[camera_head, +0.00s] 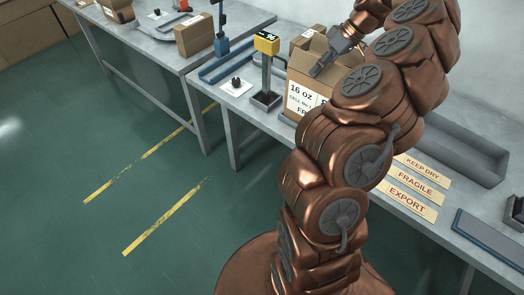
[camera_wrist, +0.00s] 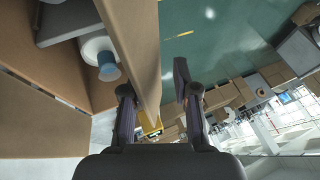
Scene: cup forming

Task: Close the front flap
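The cardboard box (camera_head: 296,78) stands on the table in the head view, with flaps up at its top and a white label reading "16 oz" on its front. My gripper (camera_head: 322,66) is at the top of the box, and my arm hides the box's right part. In the wrist view my gripper (camera_wrist: 155,100) is open. A cardboard flap (camera_wrist: 134,40) runs edge-on between its fingers, closer to the left finger; I cannot tell whether they touch. Left of the flap, a white round item with a blue part (camera_wrist: 104,58) shows, seemingly inside the box.
A yellow display on a post (camera_head: 266,43) stands just left of the box. A grey tray (camera_head: 460,150) and label strips reading KEEP DRY, FRAGILE and EXPORT (camera_head: 414,186) lie to the right. Another closed box (camera_head: 195,36) stands further back. The floor in front is clear.

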